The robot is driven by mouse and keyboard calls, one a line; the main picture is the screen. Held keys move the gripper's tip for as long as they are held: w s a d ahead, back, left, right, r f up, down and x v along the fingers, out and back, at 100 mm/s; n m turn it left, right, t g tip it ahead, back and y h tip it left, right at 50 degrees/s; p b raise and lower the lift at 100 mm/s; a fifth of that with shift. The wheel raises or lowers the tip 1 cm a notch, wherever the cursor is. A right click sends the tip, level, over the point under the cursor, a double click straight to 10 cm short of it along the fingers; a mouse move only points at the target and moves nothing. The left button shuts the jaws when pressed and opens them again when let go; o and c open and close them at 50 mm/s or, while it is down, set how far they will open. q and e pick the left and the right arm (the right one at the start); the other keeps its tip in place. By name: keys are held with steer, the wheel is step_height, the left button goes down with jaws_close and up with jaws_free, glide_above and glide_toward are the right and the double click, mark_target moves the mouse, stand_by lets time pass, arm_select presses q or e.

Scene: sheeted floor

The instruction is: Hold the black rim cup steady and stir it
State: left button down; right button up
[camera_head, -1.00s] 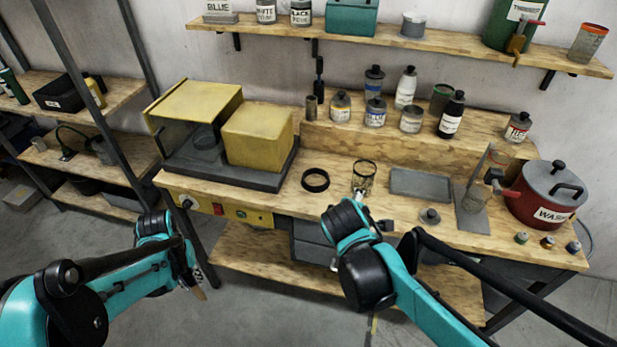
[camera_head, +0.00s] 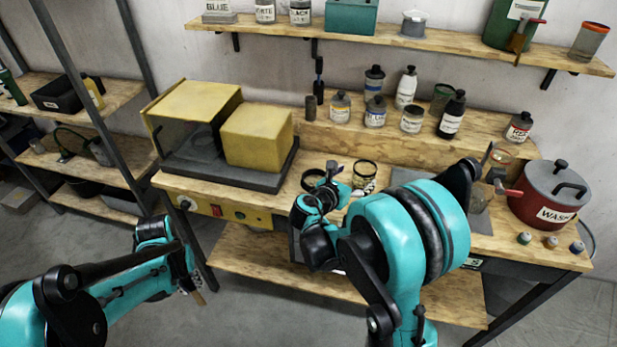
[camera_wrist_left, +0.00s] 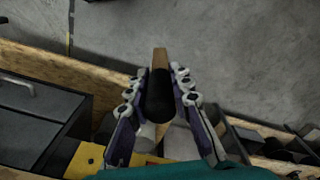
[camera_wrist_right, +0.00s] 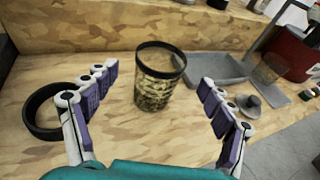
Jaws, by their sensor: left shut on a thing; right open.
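The black rim cup (camera_head: 365,172) is a clear glass with a dark rim and mottled dark contents. It stands upright on the wooden bench and shows whole in the right wrist view (camera_wrist_right: 158,90). My right gripper (camera_wrist_right: 160,85) is open, its fingers spread to either side of the cup's line, with the cup apart from them ahead. My left gripper (camera_wrist_left: 160,88) is shut on a stick-like tool (camera_wrist_left: 160,95) with a dark grip and wooden end. That gripper hangs in front of the bench, low and left of the cup; the tool's wooden tip (camera_head: 199,298) shows there.
A black ring (camera_wrist_right: 45,112) lies left of the cup, close to my right gripper's left finger. A grey tray (camera_wrist_right: 215,68) and a small grey lidded piece (camera_wrist_right: 254,106) lie to its right. A red WASH pot (camera_head: 545,192) stands at the bench's right end.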

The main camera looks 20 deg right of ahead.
mark_target(369, 167)
arm_select(q)
step_height(369, 167, down, 2)
steer(key=shift+f+b, duration=0.25)
steer(key=shift+b, duration=0.9)
arm_select(e)
steer(key=x, duration=1)
steer(key=shift+w+d+f, duration=0.15)
steer(key=shift+d, duration=0.1)
steer(key=c, duration=1.5)
arm_select(q)
steer(key=c, duration=1.9)
jaws_free()
jaws_close()
arm_select(e)
steer(key=shift+c, duration=0.2)
steer(key=o, duration=1.5)
